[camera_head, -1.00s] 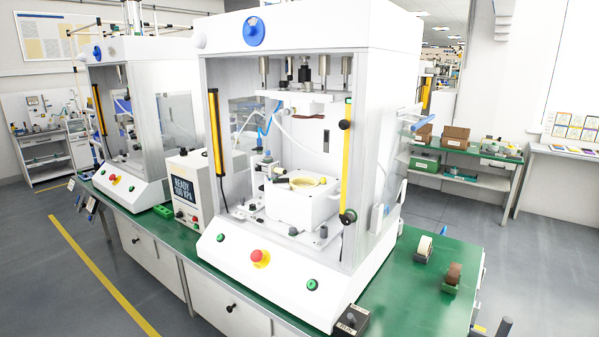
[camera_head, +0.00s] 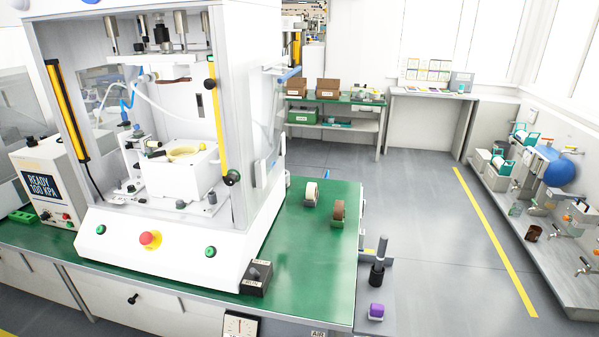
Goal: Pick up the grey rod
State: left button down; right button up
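A dark grey rod (camera_head: 382,248) stands upright beyond the right end of the green bench. Its lower end is in a black cylindrical holder (camera_head: 377,274), so that part is hidden. No gripper of mine shows in the head view, so nothing is seen touching the rod.
A purple block (camera_head: 376,311) sits just in front of the holder. Two tape rolls, one cream (camera_head: 311,193) and one brown (camera_head: 338,211), stand on the green bench (camera_head: 310,270). The white press (camera_head: 150,245) fills the left. A dark switch box (camera_head: 257,279) sits at its corner.

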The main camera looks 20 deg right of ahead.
aim_at(384, 238)
jog(key=z, duration=1.4)
jog(key=i+l+u, duration=0.15)
jog(key=i, duration=0.3)
jog(key=i+l+u, duration=0.2)
jog(key=i, duration=0.25)
jog(key=i+l+u, duration=0.15)
jog(key=i+l, duration=0.15)
jog(key=i+u, duration=0.1)
jog(key=u, duration=0.75)
